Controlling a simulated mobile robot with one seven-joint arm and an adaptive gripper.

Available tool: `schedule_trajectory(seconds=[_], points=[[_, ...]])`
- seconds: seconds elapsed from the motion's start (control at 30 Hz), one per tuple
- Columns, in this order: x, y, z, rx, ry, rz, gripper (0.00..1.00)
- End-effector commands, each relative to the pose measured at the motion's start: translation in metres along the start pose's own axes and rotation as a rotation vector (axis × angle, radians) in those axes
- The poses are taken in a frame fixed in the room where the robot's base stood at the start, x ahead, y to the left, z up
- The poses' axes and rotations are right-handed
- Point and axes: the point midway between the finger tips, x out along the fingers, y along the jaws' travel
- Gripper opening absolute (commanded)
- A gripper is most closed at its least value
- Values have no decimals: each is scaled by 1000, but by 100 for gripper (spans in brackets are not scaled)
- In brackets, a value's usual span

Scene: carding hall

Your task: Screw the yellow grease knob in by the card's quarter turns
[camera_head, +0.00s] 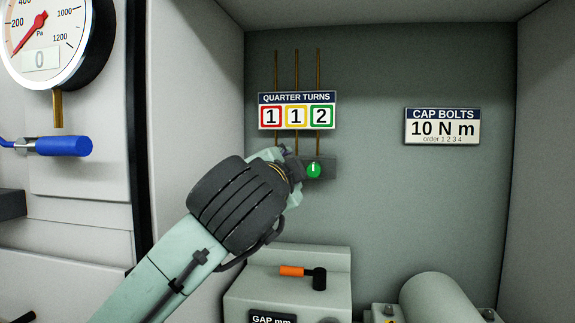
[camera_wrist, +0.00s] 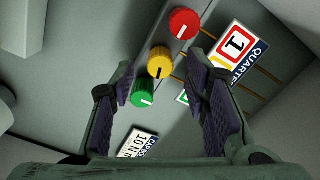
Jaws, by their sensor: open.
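My open gripper (camera_wrist: 161,68) has a purple-padded finger on each side of the yellow knob, with visible gaps. I cannot tell whether the fingertips reach its depth. In the head view my arm hides the red and yellow knobs; the green knob (camera_head: 314,170) shows. The quarter turns card (camera_head: 297,117) reads red 1, yellow 1, green 2.
Brown pipes (camera_head: 296,68) run up behind the card. A cap bolts sign (camera_head: 442,127) reads 10 N m. A gauge (camera_head: 45,40) and blue-handled lever (camera_head: 62,146) are at left.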

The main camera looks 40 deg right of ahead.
Motion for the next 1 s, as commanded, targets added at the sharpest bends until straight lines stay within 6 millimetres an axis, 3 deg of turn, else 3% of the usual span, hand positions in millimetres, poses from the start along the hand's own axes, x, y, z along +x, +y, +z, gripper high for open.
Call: schedule_trajectory(seconds=[0.2,0.53,1.0], points=[[22,-1,0,0,0,0,42],[25,0,0,1,0,0,42],[25,0,0,1,0,-1,11]])
